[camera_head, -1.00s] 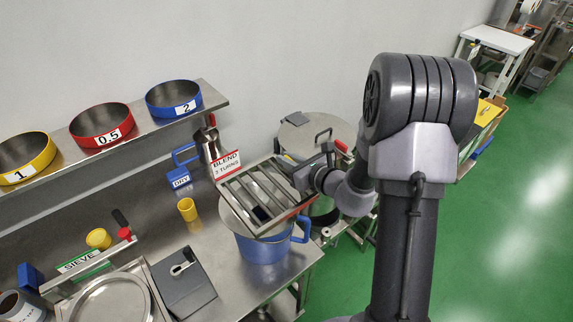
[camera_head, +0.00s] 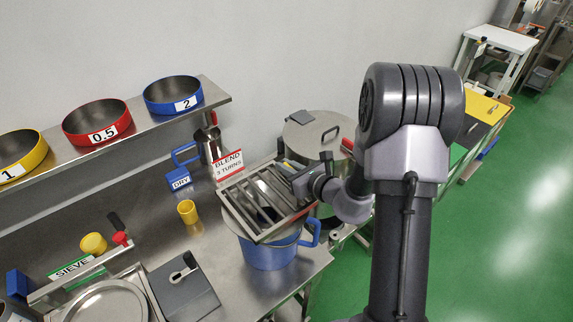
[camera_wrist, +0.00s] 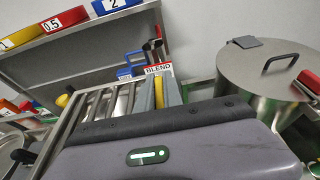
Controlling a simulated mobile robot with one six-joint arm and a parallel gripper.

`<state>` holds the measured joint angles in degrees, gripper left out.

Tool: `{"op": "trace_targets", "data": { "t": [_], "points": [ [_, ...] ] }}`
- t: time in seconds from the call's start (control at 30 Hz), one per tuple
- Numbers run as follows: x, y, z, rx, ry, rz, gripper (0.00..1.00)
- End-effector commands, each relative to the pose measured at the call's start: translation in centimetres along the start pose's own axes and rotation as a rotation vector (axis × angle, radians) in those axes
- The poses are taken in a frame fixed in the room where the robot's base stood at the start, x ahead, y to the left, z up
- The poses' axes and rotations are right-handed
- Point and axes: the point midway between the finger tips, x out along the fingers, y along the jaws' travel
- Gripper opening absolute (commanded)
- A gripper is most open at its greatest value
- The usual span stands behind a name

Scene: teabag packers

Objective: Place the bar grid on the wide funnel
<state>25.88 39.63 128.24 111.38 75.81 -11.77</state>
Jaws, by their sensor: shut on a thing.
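The bar grid (camera_head: 243,213), a square steel frame with parallel bars and a reddish edge, is over the blue pot (camera_head: 268,257) in the head view. A pale metal rim (camera_head: 228,219) shows under the grid's left side; it may be the wide funnel, mostly hidden. I cannot tell whether the grid touches it. My gripper (camera_head: 299,184) is shut on the grid's right side. In the wrist view the grid's bars (camera_wrist: 100,104) lie left of my gripper's fingers (camera_wrist: 159,94).
A BLEND sign (camera_head: 228,167) and a steel jug (camera_head: 208,146) stand just behind the grid. A lidded steel vessel (camera_head: 312,133) is behind my gripper. A yellow cup (camera_head: 187,211) and a grey box (camera_head: 184,290) are to the left on the bench.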

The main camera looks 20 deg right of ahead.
Motion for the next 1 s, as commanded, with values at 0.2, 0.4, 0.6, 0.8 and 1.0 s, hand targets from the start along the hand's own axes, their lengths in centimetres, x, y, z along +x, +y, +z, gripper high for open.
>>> {"op": "trace_targets", "data": {
  "t": [0.2, 0.4, 0.6, 0.8, 1.0],
  "points": [
    [0.0, 0.0, 0.2, 0.0, -0.001, -0.001, 0.0],
    [0.1, 0.0, -0.1, 0.0, -0.001, -0.001, 0.0],
    [0.2, 0.0, -0.5, 0.0, -0.001, 0.0, 0.0],
    [0.3, 0.0, -0.9, 0.0, -0.001, 0.0, 0.0],
    [0.3, 0.0, -0.9, 0.0, -0.001, 0.0, 0.3]
  ]
}}
